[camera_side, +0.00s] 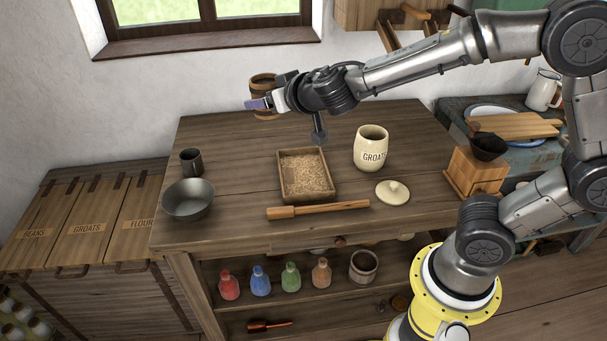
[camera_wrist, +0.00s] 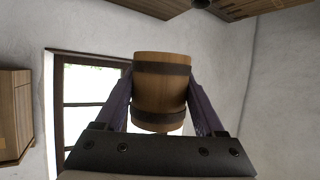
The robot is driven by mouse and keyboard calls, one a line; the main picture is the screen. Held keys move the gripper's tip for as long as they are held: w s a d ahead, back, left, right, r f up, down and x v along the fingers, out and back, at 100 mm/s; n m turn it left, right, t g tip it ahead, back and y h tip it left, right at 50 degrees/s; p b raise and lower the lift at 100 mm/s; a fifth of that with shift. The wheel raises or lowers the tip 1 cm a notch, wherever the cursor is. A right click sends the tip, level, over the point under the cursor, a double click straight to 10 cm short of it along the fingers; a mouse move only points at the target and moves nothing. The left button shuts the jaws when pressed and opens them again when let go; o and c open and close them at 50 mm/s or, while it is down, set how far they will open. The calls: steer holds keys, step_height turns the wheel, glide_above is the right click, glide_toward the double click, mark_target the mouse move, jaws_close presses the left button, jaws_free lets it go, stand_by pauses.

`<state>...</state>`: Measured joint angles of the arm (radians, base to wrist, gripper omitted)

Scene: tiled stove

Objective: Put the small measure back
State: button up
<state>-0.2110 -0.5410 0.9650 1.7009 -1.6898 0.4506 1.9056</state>
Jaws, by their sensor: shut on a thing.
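A small wooden measure (camera_side: 264,83) with dark bands is held up in the air above the back of the table, in front of the wall under the window. My gripper (camera_side: 258,103) is shut on it. In the wrist view the measure (camera_wrist: 161,92) sits between the two purple fingers of my gripper (camera_wrist: 160,103), which press on its sides. It looks about upright in the side view. A similar wooden banded tub (camera_side: 363,266) stands on the shelf under the table, right of the coloured bottles.
A coffee grinder (camera_side: 475,173) stands at the right. The back left tabletop is clear.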

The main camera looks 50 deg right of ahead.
steer(key=shift+s+d+f+n+y, duration=0.2)
steer(key=shift+d+f+n+y, duration=0.25)
steer(key=shift+d+f, duration=0.65)
steer(key=s+d+r+n+y, duration=0.1)
steer(key=s+d+n+y, duration=0.65)
steer(key=s, duration=0.35)
glide_above(304, 174)
steer(key=shift+m+y, duration=0.4)
step_height(304, 174, down, 23)
steer(key=shift+s+a+r, duration=0.1)
steer(key=shift+a+r, duration=0.05)
steer(key=shift+f, duration=1.55)
